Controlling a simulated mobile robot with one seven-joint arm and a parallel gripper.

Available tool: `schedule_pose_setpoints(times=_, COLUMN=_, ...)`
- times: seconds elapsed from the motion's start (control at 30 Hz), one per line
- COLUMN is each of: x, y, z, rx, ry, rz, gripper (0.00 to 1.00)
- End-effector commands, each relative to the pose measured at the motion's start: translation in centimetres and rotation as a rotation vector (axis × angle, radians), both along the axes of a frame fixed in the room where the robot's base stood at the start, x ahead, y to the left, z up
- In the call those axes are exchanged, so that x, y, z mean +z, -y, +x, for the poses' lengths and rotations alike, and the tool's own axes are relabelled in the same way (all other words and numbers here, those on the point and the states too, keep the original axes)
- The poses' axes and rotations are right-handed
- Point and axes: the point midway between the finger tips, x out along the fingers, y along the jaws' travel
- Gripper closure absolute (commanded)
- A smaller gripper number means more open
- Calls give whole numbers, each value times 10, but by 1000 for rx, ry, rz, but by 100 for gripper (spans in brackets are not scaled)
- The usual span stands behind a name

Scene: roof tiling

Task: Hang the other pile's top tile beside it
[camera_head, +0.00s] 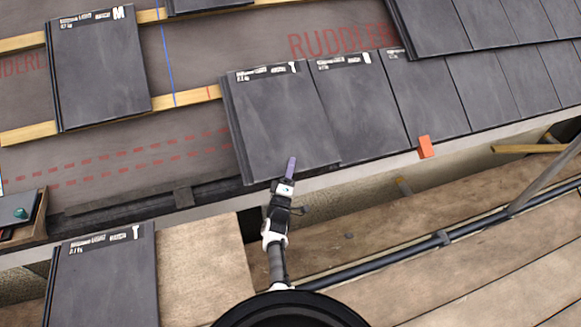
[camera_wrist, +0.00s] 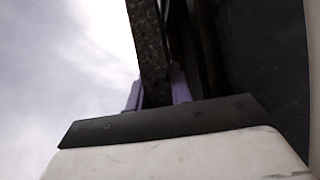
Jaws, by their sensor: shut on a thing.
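My gripper (camera_head: 290,172) is shut on the lower edge of a dark grey tile (camera_head: 275,120) marked T. In the wrist view, the two purple fingers (camera_wrist: 157,92) stand either side of its speckled edge (camera_wrist: 150,45). The held tile lies along the roof slope at the left end of the lower row, its top at the batten. Its right side meets the neighbouring tile (camera_head: 355,95); I cannot tell whether it rests fully. A pile of T tiles (camera_head: 105,280) is at the bottom left. Another tile or pile marked M (camera_head: 97,65) lies at the upper left.
Wooden battens (camera_head: 190,96) cross the grey underlay (camera_head: 130,160), bare left of the held tile. An orange block (camera_head: 425,147) sits at the eave. A black pipe (camera_head: 390,258) and a sloping metal pole (camera_head: 545,175) run by the scaffold boards (camera_head: 480,265). A box (camera_head: 25,215) stands at far left.

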Motion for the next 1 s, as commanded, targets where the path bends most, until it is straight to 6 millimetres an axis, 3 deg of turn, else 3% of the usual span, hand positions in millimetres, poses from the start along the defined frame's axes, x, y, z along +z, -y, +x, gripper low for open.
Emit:
schedule_pose_setpoints(times=0.8, x=1, y=1, z=-2, rx=-2, ry=8, rz=2, gripper=100)
schedule_pose_setpoints(times=0.83, x=2, y=1, z=-2, rx=-1, ry=9, rz=3, gripper=74)
schedule_pose_setpoints(times=1.0, x=1, y=1, z=-2, rx=-1, ry=6, rz=2, gripper=53)
